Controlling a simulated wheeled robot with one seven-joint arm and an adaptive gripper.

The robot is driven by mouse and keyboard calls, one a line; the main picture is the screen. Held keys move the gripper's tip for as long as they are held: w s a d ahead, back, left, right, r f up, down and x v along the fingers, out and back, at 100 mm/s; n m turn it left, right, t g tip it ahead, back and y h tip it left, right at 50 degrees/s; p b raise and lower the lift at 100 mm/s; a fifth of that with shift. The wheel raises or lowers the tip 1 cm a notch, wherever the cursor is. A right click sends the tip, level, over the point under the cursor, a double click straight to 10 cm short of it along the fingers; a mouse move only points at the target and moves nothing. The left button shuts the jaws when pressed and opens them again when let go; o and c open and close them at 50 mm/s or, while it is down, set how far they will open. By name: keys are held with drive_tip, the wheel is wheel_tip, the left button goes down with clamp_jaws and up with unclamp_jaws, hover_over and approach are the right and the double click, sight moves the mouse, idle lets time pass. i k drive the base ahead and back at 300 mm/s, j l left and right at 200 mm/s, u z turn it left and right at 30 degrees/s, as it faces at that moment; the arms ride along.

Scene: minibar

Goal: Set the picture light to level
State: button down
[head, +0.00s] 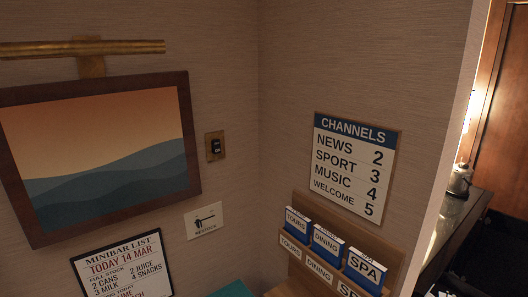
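The picture light (83,48) is a brass bar at the upper left of the head view, on a short brass mount (91,67) above a framed picture (97,150). Its left end runs out of view. The bar looks nearly horizontal in the picture, while the frame's top edge rises to the right; I cannot tell its true angle. A brass plate with a black switch (215,146) is on the wall right of the frame. A small white card (205,220) with a black drawing hangs below it; its lettering is too small to read. My gripper is not in view.
A channels board (352,165) and a wooden rack with blue-topped cards (328,243) are on the right wall. A minibar list (123,266) hangs below the picture, beside a teal object (231,290). A counter with a kettle (459,181) shows beyond the wall edge.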

sight(42, 50)
drive_tip(key=k+j+u, duration=0.1)
drive_tip(key=j+u, duration=0.3)
drive_tip(key=j, duration=0.15)
drive_tip(key=j+u, duration=0.4)
drive_tip(key=j, duration=0.15)
drive_tip(key=j+u, duration=0.45)
drive_tip(key=i+j, duration=0.05)
drive_tip(key=j, duration=0.05)
